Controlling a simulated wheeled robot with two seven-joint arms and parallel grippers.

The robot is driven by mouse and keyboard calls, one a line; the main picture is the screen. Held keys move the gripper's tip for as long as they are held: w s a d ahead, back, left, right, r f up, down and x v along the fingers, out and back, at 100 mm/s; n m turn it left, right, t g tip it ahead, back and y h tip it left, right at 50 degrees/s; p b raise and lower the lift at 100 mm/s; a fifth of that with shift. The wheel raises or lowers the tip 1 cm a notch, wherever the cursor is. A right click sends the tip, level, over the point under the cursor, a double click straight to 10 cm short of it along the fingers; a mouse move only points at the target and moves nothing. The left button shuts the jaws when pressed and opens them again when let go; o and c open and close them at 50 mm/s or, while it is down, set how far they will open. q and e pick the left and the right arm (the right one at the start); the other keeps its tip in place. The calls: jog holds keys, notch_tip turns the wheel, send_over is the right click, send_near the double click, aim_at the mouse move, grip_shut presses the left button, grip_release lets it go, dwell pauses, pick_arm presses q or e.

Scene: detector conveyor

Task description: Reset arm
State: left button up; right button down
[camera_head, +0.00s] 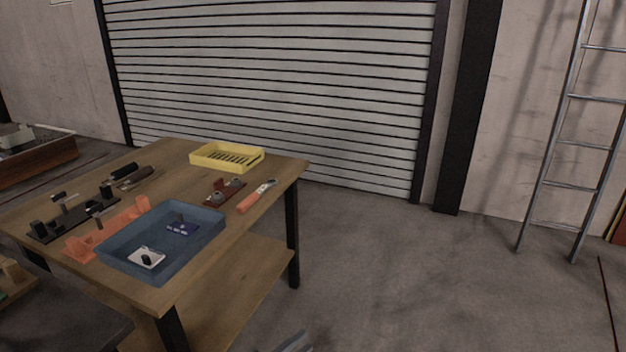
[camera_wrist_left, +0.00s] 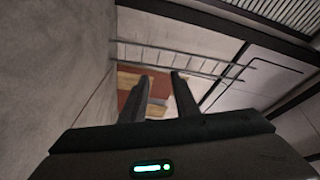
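My left gripper (camera_wrist_left: 159,92) shows in the left wrist view. Its two dark fingers stand apart with nothing between them, so it is open and empty. It is away from the table, with a ladder and stacked boards beyond it. In the head view I cannot clearly make out its fingers; a grey piece shows at the bottom edge, and I cannot tell what it is. My right gripper is not in view.
A wooden table (camera_head: 178,301) stands at left with a blue tray (camera_head: 122,262), a yellow tray (camera_head: 226,170), an orange-handled tool (camera_head: 250,201) and an orange holder (camera_head: 84,246). A ladder (camera_head: 573,140) leans at right. The floor (camera_head: 420,270) between is clear.

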pick_arm(q)
jog(key=s+a+f+n+y, duration=0.3)
jog(key=s+f+n, duration=0.1)
jog(key=f, duration=0.3)
jog(key=s+a+f+n+g+y, duration=0.1)
jog(key=s+a+f+n+y, duration=0.1)
jog(key=s+a+f+n, duration=0.45)
jog(key=s+f+n+y, duration=0.2)
jog(key=f+y, duration=0.1)
jog(key=f, duration=0.6)
jog(key=s+a+f+n+g+y, duration=0.1)
jog(key=s+f+n+g, duration=0.1)
jog(key=s+f, duration=0.2)
jog(key=s+a+f+n+g+y, duration=0.1)
jog(key=s+f, duration=0.4)
jog(key=s, duration=0.6)
jog(key=s+a+f+n+g+y, duration=0.1)
jog(key=s+a+f+n+g, duration=0.1)
jog(key=s, duration=0.5)
notch_tip(320, 180, down, 3)
jog(key=shift+s+a+f+n+g, duration=0.2)
jog(key=shift+a+n+g, duration=0.25)
jog(key=shift+n, duration=0.8)
